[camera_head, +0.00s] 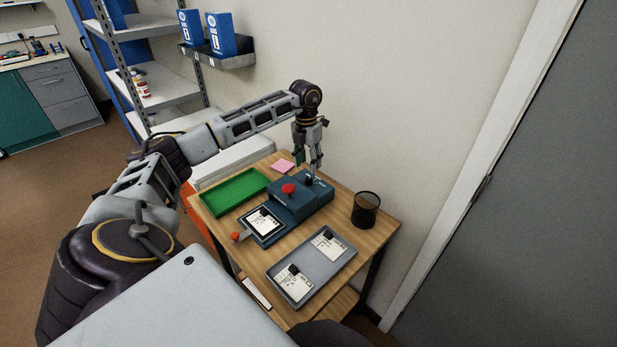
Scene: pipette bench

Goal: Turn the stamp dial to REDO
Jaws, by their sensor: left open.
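The blue stamp machine (316,201) stands on the wooden table (222,229). It has a red knob (289,189) on top and a tray part in front with a white card (263,222) on it. A small dark dial (309,181) shows on its top toward the back; its setting is too small to read. My left arm reaches over from the left. My left gripper (314,168) points down with open fingers, just above or at the dial; I cannot tell whether they touch it. My right gripper is not in view.
A grey tray (318,285) with two cards lies in front. A black mesh cup (365,209) stands at right. A wall rises behind the table.

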